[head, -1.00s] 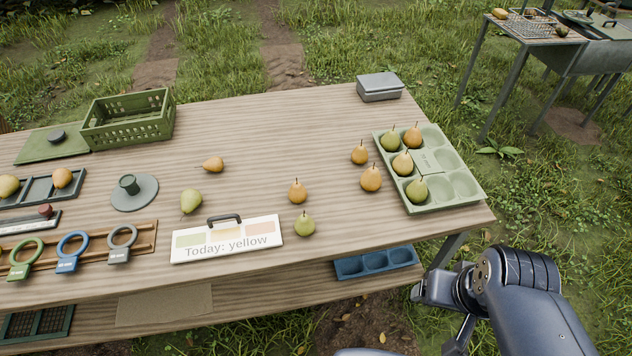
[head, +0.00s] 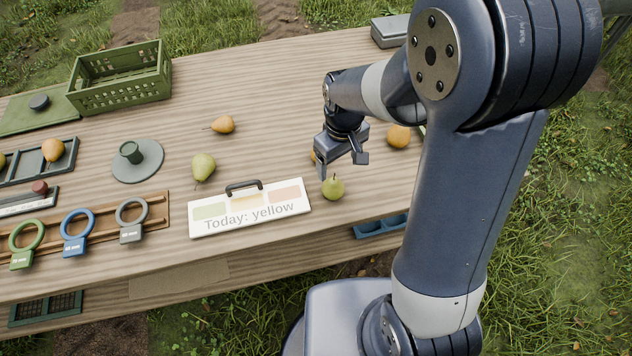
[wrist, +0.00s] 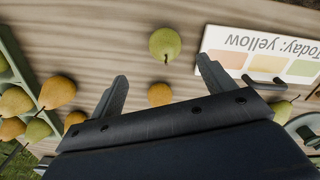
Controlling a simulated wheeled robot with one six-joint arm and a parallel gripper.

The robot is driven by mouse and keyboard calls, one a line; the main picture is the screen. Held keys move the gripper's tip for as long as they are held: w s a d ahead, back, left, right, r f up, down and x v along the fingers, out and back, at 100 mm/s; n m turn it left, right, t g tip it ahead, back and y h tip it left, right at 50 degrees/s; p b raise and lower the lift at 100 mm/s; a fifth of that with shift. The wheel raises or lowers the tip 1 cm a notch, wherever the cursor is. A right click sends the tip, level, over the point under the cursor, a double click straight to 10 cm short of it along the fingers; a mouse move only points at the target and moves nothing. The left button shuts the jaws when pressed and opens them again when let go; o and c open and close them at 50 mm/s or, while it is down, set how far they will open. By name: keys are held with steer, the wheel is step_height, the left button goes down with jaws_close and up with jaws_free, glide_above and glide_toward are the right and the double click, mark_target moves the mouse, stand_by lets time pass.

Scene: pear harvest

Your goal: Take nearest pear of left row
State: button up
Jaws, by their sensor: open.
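My gripper (head: 341,166) is open and empty, low over the table. In the wrist view its fingers (wrist: 162,72) stand either side of a small orange pear (wrist: 160,94), which the gripper mostly hides in the head view. A green pear (head: 333,188) sits just in front of the gripper; the wrist view shows it too (wrist: 165,43). The green tray (wrist: 17,58) holds several pears, including a green one (wrist: 3,63), a yellow one (wrist: 15,101) and another green one (wrist: 38,130). My arm hides most of the tray in the head view.
Two orange pears (wrist: 57,91) (wrist: 75,118) stand beside the tray. A sign reading "Today: yellow" (head: 250,222) lies left of the front green pear. Farther left are a green-yellow pear (head: 203,167), an orange pear (head: 222,124) and a green crate (head: 120,95).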

mark_target(336, 178)
steer(key=shift+w+a+f, duration=0.1)
steer(key=shift+a+f, duration=0.1)
steer(key=shift+f, duration=0.2)
step_height(336, 178, down, 5)
steer(key=shift+r, duration=0.1)
steer(key=shift+a+f+p, duration=0.15)
steer(key=shift+f+p, duration=0.15)
steer(key=shift+f, duration=1.1)
steer(key=shift+a+f+p, duration=0.15)
steer(key=shift+f+p, duration=0.1)
steer(key=shift+f, duration=1.1)
steer(key=shift+c, duration=0.3)
steer(key=c, duration=1.1)
